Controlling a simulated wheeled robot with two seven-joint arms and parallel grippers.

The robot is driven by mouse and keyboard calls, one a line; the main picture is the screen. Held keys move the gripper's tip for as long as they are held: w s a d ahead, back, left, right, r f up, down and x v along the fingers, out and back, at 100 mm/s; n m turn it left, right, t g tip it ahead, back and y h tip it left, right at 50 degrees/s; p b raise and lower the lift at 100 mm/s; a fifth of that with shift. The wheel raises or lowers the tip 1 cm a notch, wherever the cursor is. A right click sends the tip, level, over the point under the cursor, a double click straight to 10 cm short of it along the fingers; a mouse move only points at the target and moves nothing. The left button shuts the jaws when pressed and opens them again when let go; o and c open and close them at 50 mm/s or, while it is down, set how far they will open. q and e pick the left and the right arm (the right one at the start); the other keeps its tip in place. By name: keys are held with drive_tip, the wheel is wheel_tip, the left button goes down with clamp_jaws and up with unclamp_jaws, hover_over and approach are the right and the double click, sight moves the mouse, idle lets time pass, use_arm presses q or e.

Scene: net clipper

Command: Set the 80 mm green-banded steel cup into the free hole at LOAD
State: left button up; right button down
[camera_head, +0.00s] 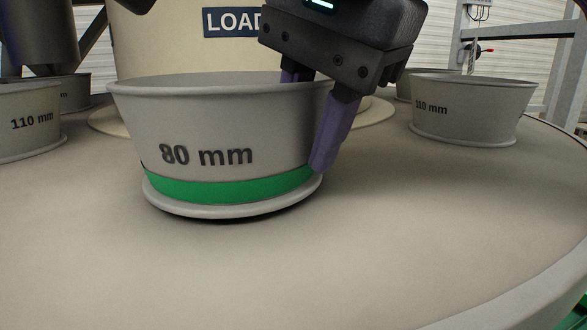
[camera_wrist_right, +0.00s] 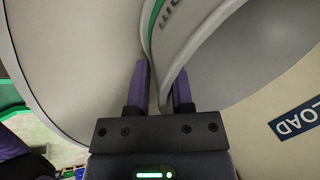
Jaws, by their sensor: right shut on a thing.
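The grey steel 80 mm cup (camera_head: 210,120) with a green band stands upright in the head view, in front of the LOAD sign (camera_head: 232,22). My right gripper (camera_head: 308,118) is shut on the cup's right wall, one purple finger inside the rim and one outside. In the right wrist view the cup wall (camera_wrist_right: 190,50) passes between the fingers (camera_wrist_right: 163,85). A dark line shows under the cup's bottom flange; I cannot tell whether it is a thin gap, a shadow or a hole edge. No free hole is visible; the cup may hide it. My left gripper is not clearly in view.
The round table (camera_head: 400,250) is bare in front of and to the right of the cup. A cream central column (camera_head: 155,45) rises behind it. 110 mm cups stand at the left (camera_head: 30,130) and right (camera_head: 470,108), with others partly hidden behind.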

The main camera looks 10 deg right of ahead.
use_arm(q)
drive_tip(key=shift+w+f, duration=0.1)
drive_tip(key=shift+w, duration=0.05)
use_arm(e)
drive_tip(key=shift+f, duration=0.2)
use_arm(q)
drive_tip(key=shift+f, duration=0.1)
use_arm(e)
drive_tip(key=c, duration=0.9)
unclamp_jaws()
drive_tip(key=shift+f, duration=0.15)
use_arm(q)
drive_tip(key=shift+w, duration=0.15)
use_arm(e)
drive_tip(key=o, duration=0.4)
use_arm(q)
drive_tip(key=w+d+r+t+p, duration=0.1)
drive_tip(key=w+d+r+p, duration=0.2)
drive_tip(key=r+p, duration=0.3)
drive_tip(key=shift+w+r+h+p, duration=0.2)
drive_tip(key=shift+h+p, duration=0.1)
drive_tip(key=shift+p, duration=0.1)
use_arm(e)
drive_tip(key=shift+v, duration=6.1)
